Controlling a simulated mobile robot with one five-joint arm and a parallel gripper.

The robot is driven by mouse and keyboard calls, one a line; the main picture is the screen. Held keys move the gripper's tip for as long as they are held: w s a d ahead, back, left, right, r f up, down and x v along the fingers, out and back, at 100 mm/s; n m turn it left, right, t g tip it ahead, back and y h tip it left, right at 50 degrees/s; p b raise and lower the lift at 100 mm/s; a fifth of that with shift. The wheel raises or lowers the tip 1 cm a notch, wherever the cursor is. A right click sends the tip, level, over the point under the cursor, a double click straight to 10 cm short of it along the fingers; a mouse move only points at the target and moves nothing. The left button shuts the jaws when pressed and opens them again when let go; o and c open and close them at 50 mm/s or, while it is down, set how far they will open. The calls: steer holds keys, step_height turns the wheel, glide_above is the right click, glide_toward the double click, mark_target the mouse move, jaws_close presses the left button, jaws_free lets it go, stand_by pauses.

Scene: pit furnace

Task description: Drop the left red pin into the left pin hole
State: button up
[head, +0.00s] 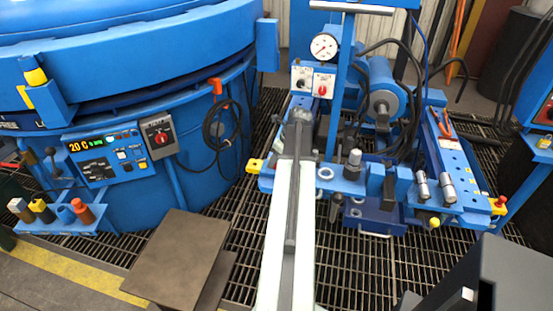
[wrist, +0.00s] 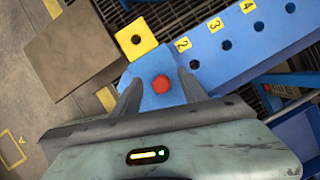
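In the wrist view a red pin (wrist: 161,84) shows as a round red top on a light blue plate (wrist: 150,66). My gripper (wrist: 159,77) has its two fingers apart, one on each side of the pin, with blue showing between the pin and each finger. A yellow block with a dark round hole (wrist: 136,39) sits just beyond the pin. In the head view my gripper (head: 299,116) is over the left part of the blue bench and hides the pin; the yellow block (head: 255,165) shows at the bench's left end.
A blue beam (wrist: 225,45) with numbered holes lies right of the pin in the wrist view. A brown table (head: 178,255) stands front left, beside the blue furnace (head: 140,60). The bench carries a gauge (head: 324,46) and a motor (head: 383,95). Grating floor lies between.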

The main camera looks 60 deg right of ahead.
steer(key=p+v, duration=0.7)
steer(key=shift+r, duration=0.4)
steer(key=shift+s+a, duration=0.1)
